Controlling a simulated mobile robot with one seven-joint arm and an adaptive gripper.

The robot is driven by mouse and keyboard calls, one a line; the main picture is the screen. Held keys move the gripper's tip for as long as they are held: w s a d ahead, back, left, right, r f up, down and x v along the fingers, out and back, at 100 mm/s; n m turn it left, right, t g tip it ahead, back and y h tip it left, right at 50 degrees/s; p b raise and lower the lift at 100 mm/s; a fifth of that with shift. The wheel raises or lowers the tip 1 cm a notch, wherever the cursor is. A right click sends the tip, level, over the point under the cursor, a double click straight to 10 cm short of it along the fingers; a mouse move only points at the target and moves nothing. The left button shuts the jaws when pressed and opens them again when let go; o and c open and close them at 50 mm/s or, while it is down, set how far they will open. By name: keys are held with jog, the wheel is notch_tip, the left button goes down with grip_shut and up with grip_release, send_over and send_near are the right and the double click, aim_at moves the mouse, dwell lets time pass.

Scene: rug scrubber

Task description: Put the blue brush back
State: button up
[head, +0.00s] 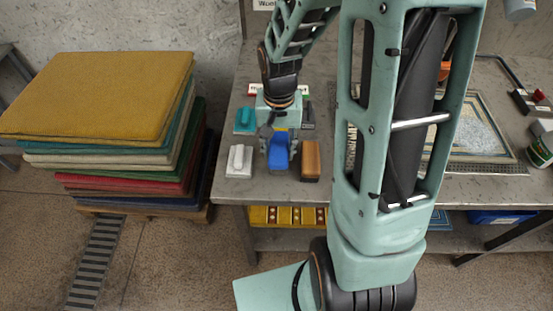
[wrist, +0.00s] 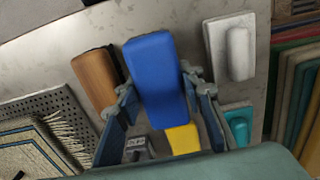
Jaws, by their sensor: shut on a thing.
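The blue brush (head: 279,157) is between the fingers of my gripper (head: 278,146), over the left part of the steel bench (head: 225,190). In the wrist view the blue brush (wrist: 155,75) sits between the two fingers of my gripper (wrist: 160,92), which are shut on its sides. The brush lies between a white brush (head: 239,160) on the left and a brown brush (head: 311,160) on the right. I cannot tell whether its underside touches the bench. Its lower end hides part of a yellow thing (wrist: 182,140) in the wrist view.
A teal brush (head: 244,120) and a dark grey one (head: 308,117) stand farther back. A patterned rug (head: 470,130) lies to the right, partly behind my arm. A rug stack (head: 110,100) stands left of the bench.

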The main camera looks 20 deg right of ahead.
aim_at(277, 145)
jog(key=shift+w+a+f+b, duration=0.1)
jog(key=shift+w+f+b, duration=0.05)
jog(key=shift+f+b, duration=0.65)
jog(key=shift+w+a+f+b, duration=0.1)
jog(key=shift+f+b, duration=0.4)
jog(key=shift+f, duration=0.6)
jog(key=shift+f, duration=0.1)
jog(key=shift+f, duration=0.15)
jog(key=o, duration=1.1)
notch_tip(277, 145, up, 13)
jog(key=shift+f+p, duration=0.2)
jog(key=shift+p, duration=0.2)
